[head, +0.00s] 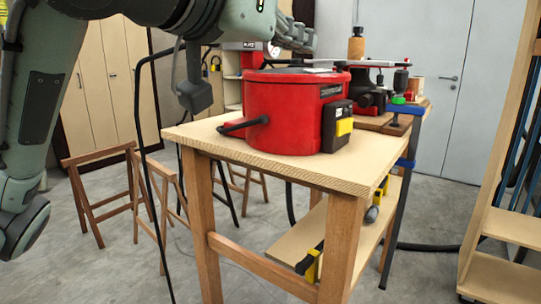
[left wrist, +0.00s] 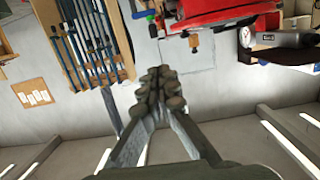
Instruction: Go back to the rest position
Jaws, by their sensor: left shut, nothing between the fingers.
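My left gripper (head: 298,36) is at the top middle of the head view, above and behind the red round machine. In the left wrist view the left gripper's fingers (left wrist: 160,88) are together with nothing between them. They are in the air, apart from any object. My right gripper is in neither view. The red machine (head: 284,112) has a black handle and a black box with a yellow part, and stands on the wooden table (head: 190,134).
A black vise-like tool (head: 368,98) stands behind the red machine. Wooden trestles (head: 100,190) stand on the floor at left. A wooden rack (head: 500,200) is at right. The left wrist view shows a rack of blue clamps (left wrist: 88,40).

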